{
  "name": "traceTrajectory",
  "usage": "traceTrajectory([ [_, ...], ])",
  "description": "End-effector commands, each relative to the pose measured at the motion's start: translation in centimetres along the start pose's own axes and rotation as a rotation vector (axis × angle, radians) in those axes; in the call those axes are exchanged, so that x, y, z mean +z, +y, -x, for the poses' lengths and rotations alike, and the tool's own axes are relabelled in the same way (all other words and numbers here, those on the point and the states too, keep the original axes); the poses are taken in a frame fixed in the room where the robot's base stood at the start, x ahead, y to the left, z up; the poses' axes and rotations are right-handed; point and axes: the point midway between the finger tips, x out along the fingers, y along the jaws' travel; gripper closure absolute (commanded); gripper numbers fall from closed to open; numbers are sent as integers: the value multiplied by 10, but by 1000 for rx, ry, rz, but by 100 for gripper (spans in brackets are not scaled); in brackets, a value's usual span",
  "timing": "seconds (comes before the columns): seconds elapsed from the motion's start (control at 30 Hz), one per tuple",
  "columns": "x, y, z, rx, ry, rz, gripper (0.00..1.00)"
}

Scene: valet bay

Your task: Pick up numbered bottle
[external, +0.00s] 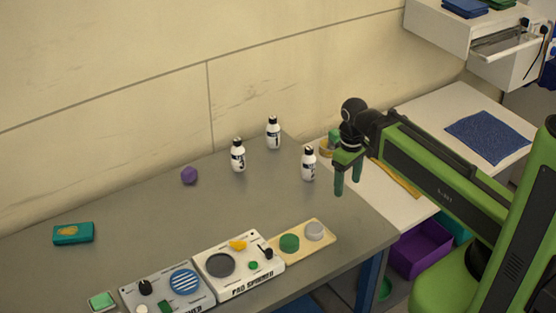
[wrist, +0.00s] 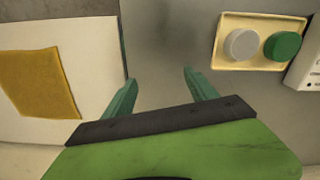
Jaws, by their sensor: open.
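Three white bottles with black caps and printed numbers stand upright on the grey table in the external view. The bottle marked 1 (external: 273,133) is at the back, next to the wall. A second bottle (external: 238,156) stands to its left and nearer. A third bottle (external: 308,164) stands to the right, closest to my gripper; its number is too small to tell. My gripper (external: 347,192) is open and empty, pointing down above the table's right edge, to the right of the third bottle. In the wrist view the gripper (wrist: 158,85) shows both green fingers apart, with no bottle between them.
A tan board (external: 302,240) with a green and a grey disc lies at the table's front right. A pad spinner box (external: 238,265) is beside it. A purple ball (external: 189,175) and teal box (external: 73,233) are further left. A white table (external: 425,140) adjoins on the right.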

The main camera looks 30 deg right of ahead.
Motion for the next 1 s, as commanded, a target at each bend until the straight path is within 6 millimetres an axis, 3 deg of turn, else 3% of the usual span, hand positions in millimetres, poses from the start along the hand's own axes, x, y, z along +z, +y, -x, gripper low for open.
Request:
traceTrajectory([
  [0.07, -29, 7, 3, 0, 1, 160, 34],
  [0.17, -68, 15, 27, 0, 1, 376, 34],
  [0.3, -125, 27, 76, 0, 1, 618, 34],
  [0.43, -163, 33, 119, 0, 0, 704, 34],
  [0.53, -171, 34, 140, 0, 0, 702, 34],
  [0.67, -168, 33, 148, 0, 0, 701, 34],
  [0.87, -168, 33, 138, 0, 0, 700, 34],
  [1.0, -168, 33, 118, 0, 0, 699, 34],
])
